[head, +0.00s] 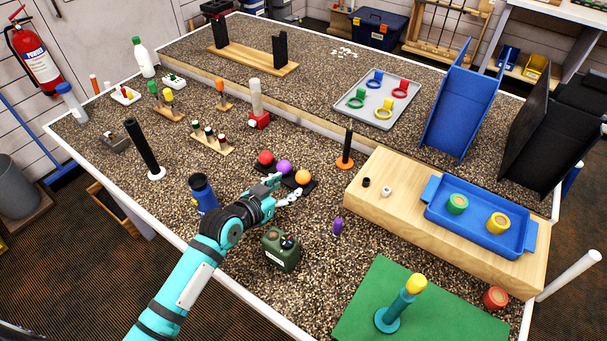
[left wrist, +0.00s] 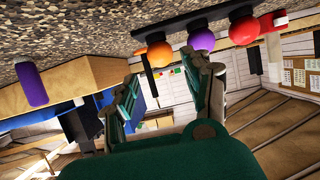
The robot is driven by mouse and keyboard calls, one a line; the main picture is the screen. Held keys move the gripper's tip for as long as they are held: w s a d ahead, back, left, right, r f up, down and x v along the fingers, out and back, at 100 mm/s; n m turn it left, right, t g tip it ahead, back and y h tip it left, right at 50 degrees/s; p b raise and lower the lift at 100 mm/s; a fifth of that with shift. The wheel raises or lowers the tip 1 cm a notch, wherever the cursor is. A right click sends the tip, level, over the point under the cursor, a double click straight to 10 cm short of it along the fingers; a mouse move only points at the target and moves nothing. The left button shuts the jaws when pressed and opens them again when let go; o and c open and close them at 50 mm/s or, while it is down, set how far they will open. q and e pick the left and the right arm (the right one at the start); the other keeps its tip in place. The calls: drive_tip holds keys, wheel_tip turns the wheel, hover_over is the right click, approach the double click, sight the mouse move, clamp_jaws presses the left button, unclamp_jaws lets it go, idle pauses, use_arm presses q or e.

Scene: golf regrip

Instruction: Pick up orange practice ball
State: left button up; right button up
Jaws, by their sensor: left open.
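The orange practice ball (head: 303,177) sits on a small black base on the speckled bench top, at the right end of a row of balls. It also shows in the left wrist view (left wrist: 159,54), just beyond the fingertips. My left gripper (head: 287,187) is open and empty, low over the bench, close beside the ball on its near left side. In the left wrist view its two dark green fingers (left wrist: 166,76) stand apart, with the ball ahead of the gap. I cannot tell whether a finger touches the ball. My right gripper is not in view.
A purple ball (head: 284,167) and a red ball (head: 265,158) stand close left of the orange one. A dark green canister (head: 281,252) and a purple piece (head: 338,226) are nearer. An orange-based black post (head: 346,152) and wooden block (head: 400,222) stand right.

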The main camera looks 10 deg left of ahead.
sight(299, 179)
use_arm(q)
drive_tip(key=shift+p+x, duration=0.65)
drive_tip(key=shift+x, duration=3.35)
drive_tip(key=shift+r, duration=0.15)
drive_tip(key=c, duration=0.9)
